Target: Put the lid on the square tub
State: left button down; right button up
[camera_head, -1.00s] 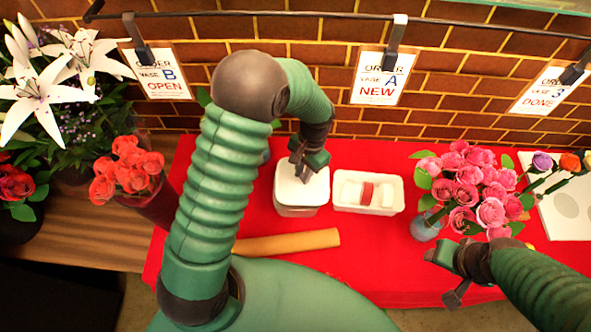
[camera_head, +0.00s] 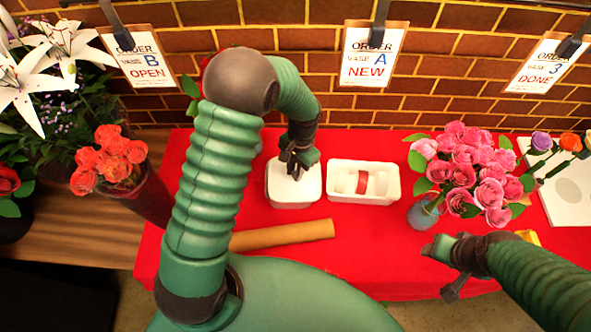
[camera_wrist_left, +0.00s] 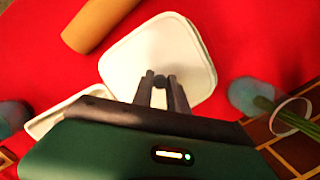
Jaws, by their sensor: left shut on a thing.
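The white square tub (camera_head: 292,201) stands on the red cloth near the middle of the head view. The white square lid (camera_head: 282,178) lies over its top, and it fills the middle of the left wrist view (camera_wrist_left: 140,55). I cannot tell whether its rim is fully seated all round. My left gripper (camera_head: 294,170) is over the lid, shut on the small dark knob at its middle, with its fingertips (camera_wrist_left: 160,82) on either side of the knob. My right gripper (camera_head: 447,270) is open and empty at the table's front right, away from the tub.
A white divided tray (camera_head: 335,196) with a red band stands just right of the tub. A tan roll (camera_head: 283,235) lies in front. A vase of pink roses (camera_head: 422,214) stands further right. Order cards (camera_head: 372,55) hang before the brick wall. Red cloth is clear in front of the tray.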

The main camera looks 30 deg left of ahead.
aim_at(282, 173)
pick_arm(q)
jog(key=shift+a+f, duration=0.2)
jog(key=shift+a, duration=0.75)
jog(key=shift+a+f, duration=0.15)
jog(key=shift+a, duration=0.8)
jog(key=shift+d+r, duration=0.15)
jog(key=shift+d, duration=0.55)
jog(key=shift+s+a, duration=0.1)
jog(key=shift+a, duration=0.35)
jog(key=shift+a+f, duration=0.2)
jog(key=shift+a, duration=0.35)
jog(key=shift+d+r, duration=0.25)
jog(key=shift+d, duration=0.7)
jog(key=shift+p, duration=0.4)
jog(key=shift+d+r, duration=0.15)
jog(key=shift+d, duration=0.7)
pick_arm(e)
jog(key=shift+a+r, duration=0.7)
jog(key=shift+a, duration=0.2)
